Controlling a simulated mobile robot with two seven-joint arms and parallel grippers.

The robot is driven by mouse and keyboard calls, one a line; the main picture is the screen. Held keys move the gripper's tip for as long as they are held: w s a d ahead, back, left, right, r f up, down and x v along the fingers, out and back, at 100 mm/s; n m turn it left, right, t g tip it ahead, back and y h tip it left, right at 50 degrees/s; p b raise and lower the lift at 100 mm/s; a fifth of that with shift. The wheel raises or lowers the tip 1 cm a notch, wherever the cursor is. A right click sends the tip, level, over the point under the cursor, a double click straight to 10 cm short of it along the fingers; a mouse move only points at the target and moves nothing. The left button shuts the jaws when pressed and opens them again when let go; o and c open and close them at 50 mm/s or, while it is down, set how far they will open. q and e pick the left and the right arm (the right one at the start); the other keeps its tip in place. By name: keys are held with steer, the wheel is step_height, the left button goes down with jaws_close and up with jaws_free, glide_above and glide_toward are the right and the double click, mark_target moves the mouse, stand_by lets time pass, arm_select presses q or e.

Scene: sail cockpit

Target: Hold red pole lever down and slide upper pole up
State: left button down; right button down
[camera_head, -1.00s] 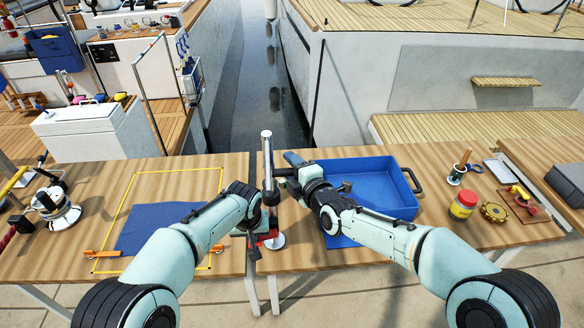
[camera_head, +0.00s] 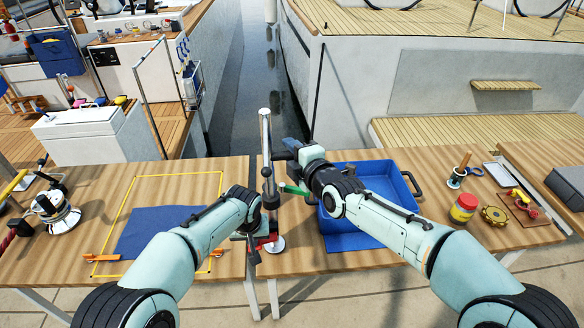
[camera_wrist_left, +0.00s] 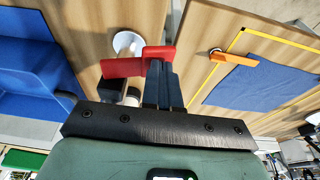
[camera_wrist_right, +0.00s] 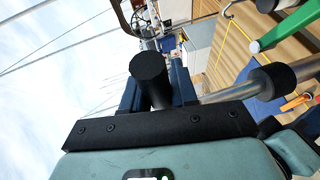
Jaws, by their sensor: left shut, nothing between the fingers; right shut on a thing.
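The silver upper pole (camera_head: 265,135) stands upright at the table's inner edge, above a black collar. My right gripper (camera_head: 284,156) is shut on the pole's black knob (camera_wrist_right: 150,72), high on its right side. The silver shaft (camera_wrist_right: 228,92) and a green lever (camera_wrist_right: 296,28) show beside it in the right wrist view. The red lever (camera_head: 268,240) is low at the pole's foot. My left gripper (camera_wrist_left: 158,68) is shut and empty, its fingertips against or just over the red lever (camera_wrist_left: 122,68). Exact contact cannot be told.
A blue tray (camera_head: 405,190) stands close to my right arm. A blue cloth (camera_head: 150,232) lies inside a yellow outline at left. A winch (camera_head: 55,210) stands far left. A red-lidded jar (camera_head: 464,207) and small parts are at right. A gap with water lies behind.

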step_height(320, 180, up, 10)
steer(key=shift+r, duration=0.25)
steer(key=c, duration=1)
jaws_free()
steer(key=shift+f, duration=0.15)
steer(key=v, duration=1.2)
